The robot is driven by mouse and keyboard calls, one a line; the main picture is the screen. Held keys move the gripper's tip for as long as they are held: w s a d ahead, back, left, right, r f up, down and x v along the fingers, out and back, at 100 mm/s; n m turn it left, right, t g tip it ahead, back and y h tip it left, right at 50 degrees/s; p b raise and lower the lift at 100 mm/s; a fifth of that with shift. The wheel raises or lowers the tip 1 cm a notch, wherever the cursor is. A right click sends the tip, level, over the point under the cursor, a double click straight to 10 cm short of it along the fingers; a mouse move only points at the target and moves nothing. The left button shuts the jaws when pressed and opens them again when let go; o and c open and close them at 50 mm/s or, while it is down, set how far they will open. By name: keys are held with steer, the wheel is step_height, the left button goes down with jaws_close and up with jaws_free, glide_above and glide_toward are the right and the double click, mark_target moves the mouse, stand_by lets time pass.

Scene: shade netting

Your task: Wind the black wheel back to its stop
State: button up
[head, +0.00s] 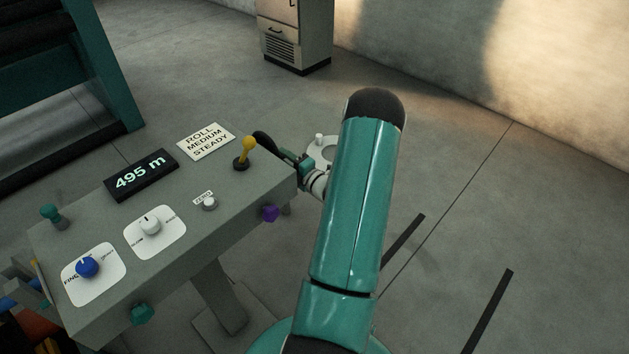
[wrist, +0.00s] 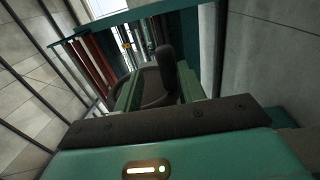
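The black wheel (head: 265,143) shows in the head view as a dark curved edge at the right end of the grey console, partly hidden by my gripper. In the wrist view its dark round body (wrist: 152,92) lies ahead, with an upright black handle (wrist: 165,63) on it. My gripper (head: 299,164) is at the wheel, at the console's right end. In the wrist view its green fingers (wrist: 159,78) stand apart, with the handle between them, closer to the right finger. A gap shows on the left of the handle; contact on the right is unclear.
The console (head: 180,225) bears a yellow-topped lever (head: 245,152), a "495 m" display (head: 141,175), a "ROLL MEDIUM STEADY" card (head: 206,141), a white button (head: 210,203), white knob (head: 151,225) and blue knob (head: 87,266). A purple knob (head: 270,213) is on its side. Floor right is mostly clear.

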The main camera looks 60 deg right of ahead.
steer(key=v, duration=1.2)
